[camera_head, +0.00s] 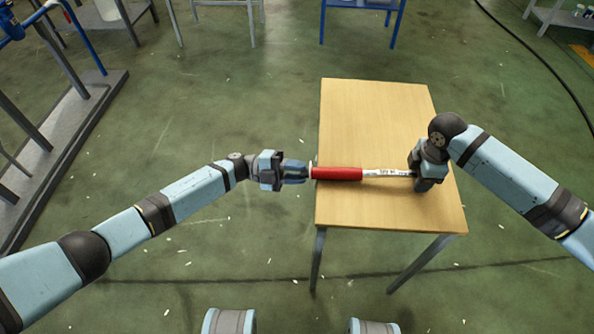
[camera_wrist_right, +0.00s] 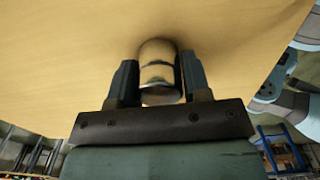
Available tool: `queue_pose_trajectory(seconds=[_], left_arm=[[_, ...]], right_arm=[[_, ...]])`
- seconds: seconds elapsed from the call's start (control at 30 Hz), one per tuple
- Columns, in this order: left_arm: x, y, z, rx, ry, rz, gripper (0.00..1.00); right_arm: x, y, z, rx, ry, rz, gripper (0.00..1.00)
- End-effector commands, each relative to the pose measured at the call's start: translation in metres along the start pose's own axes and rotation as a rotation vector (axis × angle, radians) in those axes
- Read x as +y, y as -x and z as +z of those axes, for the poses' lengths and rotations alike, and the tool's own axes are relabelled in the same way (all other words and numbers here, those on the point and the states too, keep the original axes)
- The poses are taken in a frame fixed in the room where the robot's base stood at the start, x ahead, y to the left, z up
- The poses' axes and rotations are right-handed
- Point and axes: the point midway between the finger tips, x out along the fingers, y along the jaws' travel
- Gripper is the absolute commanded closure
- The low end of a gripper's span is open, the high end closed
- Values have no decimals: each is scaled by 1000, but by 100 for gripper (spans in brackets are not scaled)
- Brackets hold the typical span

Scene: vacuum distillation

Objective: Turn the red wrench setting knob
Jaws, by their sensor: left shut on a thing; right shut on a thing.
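The red wrench (camera_head: 338,174) lies across the wooden table, with its red handle to the left and its silver shaft (camera_head: 385,173) to the right. My left gripper (camera_head: 303,172) is shut at the left end of the handle, where the setting knob is; the fingers hide most of that end. My right gripper (camera_head: 424,180) is shut on the wrench's right end. In the right wrist view a silver metal cylinder (camera_wrist_right: 158,72) of the wrench sits between the two dark fingers, close to the table top.
The wooden table (camera_head: 375,120) has a bare top around the wrench. My left gripper is at its left edge. Green floor (camera_head: 240,100) lies around it. A dark metal frame (camera_head: 60,140) stands at far left, and blue table legs (camera_head: 323,20) show at the back.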

Motion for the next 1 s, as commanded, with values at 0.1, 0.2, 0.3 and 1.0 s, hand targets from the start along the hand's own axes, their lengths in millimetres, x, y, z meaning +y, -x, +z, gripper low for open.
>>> queue_pose_trajectory(seconds=[0.1, 0.2, 0.3, 1.0], left_arm=[[0, 1, 0, -1, 1, 1, 68], [0, 0, 0, -1, 1, 1, 49], [0, 0, 0, -1, 0, 0, 49], [1, 91, 0, -4, 1, 1, 49]], right_arm=[[0, 1, 0, 0, 0, 2, 100], [0, 1, 0, 0, 0, 2, 100], [0, 1, 0, 0, 0, 2, 100], [0, 1, 0, 0, -1, 1, 100]])
